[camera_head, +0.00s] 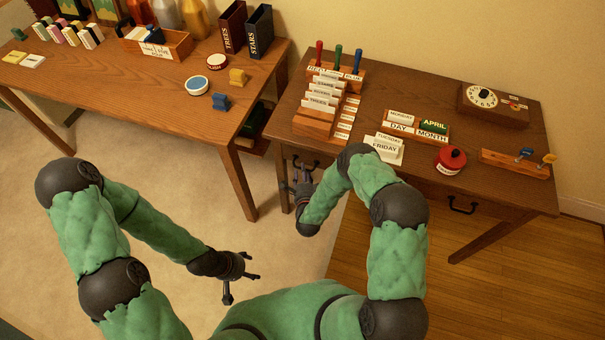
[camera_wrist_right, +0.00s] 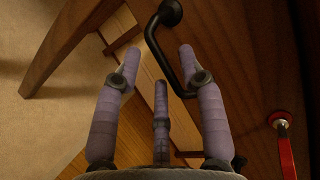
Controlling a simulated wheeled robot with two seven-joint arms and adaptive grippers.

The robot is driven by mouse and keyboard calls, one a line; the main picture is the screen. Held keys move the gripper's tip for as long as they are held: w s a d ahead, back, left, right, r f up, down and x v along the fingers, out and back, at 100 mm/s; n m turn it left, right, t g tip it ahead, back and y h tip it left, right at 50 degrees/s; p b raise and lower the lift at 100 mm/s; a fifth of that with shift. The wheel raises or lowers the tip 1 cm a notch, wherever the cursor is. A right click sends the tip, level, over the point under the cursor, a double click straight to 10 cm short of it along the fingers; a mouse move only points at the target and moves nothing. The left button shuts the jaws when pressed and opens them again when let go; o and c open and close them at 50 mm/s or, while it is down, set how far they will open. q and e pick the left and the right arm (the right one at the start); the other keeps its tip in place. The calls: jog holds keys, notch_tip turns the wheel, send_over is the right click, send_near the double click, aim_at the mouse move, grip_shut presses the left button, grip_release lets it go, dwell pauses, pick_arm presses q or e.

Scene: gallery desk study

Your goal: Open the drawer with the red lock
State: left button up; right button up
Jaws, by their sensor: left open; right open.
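The right desk (camera_head: 375,100) has drawers in its front edge. A black curved handle (camera_wrist_right: 167,40) runs between the fingers of my right gripper (camera_wrist_right: 158,54) in the wrist view, close to the finger on the right. I cannot tell whether they touch. In the head view my right gripper (camera_head: 300,174) is open at the desk's left drawer front. A red part with a round end (camera_wrist_right: 284,145) shows right of the handle in the wrist view; I cannot tell for sure that it is the lock. My left gripper (camera_head: 240,278) is open and empty above the floor.
Another black drawer handle (camera_head: 462,206) is on the right part of the desk front. A red round container (camera_head: 451,160), card rack (camera_head: 320,112) and wooden clock box (camera_head: 495,104) stand on top. A second desk (camera_head: 130,82) stands left, with carpet between.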

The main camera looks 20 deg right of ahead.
jog(key=shift+w, duration=0.35)
grip_shut()
jog(key=shift+s, duration=0.1)
